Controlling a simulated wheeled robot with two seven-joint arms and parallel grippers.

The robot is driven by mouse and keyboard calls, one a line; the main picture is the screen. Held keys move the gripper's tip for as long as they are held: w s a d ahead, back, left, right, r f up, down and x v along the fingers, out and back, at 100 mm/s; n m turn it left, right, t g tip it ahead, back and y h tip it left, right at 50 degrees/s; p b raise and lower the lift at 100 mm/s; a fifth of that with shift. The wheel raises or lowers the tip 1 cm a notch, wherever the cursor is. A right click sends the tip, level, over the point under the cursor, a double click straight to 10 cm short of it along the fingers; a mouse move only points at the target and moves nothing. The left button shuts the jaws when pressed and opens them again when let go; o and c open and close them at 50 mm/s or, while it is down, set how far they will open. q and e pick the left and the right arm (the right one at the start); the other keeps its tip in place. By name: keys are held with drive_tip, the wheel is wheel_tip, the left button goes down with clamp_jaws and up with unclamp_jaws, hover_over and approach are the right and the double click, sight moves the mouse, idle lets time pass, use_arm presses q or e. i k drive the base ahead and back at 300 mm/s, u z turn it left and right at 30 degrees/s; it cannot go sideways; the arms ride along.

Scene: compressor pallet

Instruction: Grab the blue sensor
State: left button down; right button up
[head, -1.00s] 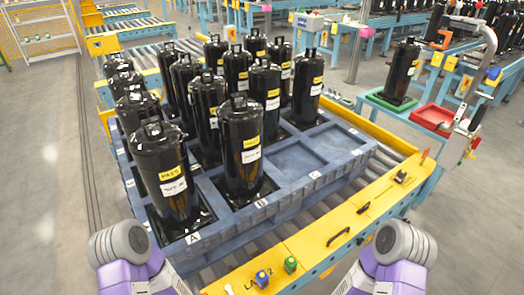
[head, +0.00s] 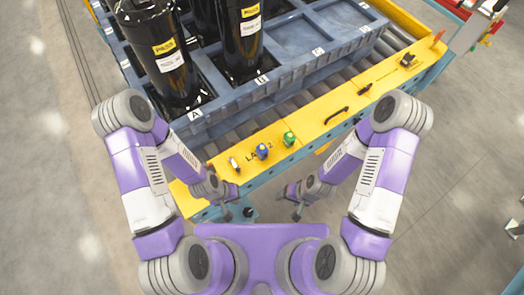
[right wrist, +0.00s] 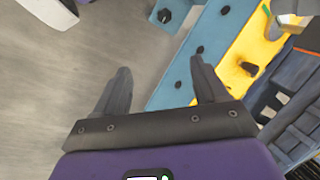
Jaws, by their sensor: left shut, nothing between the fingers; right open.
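The blue sensor (head: 262,151) stands on the yellow rail (head: 318,116) at the front of the conveyor in the head view, just left of a green sensor (head: 289,138). My left gripper (head: 226,214) is shut and empty, below and left of the blue sensor, in front of the rail. My right gripper (head: 297,214) is open and empty, below and right of it. In the right wrist view its two fingers (right wrist: 162,85) are spread apart over floor and the teal beam. I cannot pick out the blue sensor in that view.
A blue pallet (head: 290,72) with black compressors (head: 160,60) stands behind the rail. A small metallic item (head: 234,164), a black handle (head: 337,115) and a black part (head: 407,60) sit on the rail.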

sight(263, 155)
drive_tip(key=z, duration=0.1)
drive_tip(key=k, duration=0.95)
drive_tip(key=u, duration=0.9)
drive_tip(key=i, duration=0.8)
drive_tip(key=z, duration=0.3)
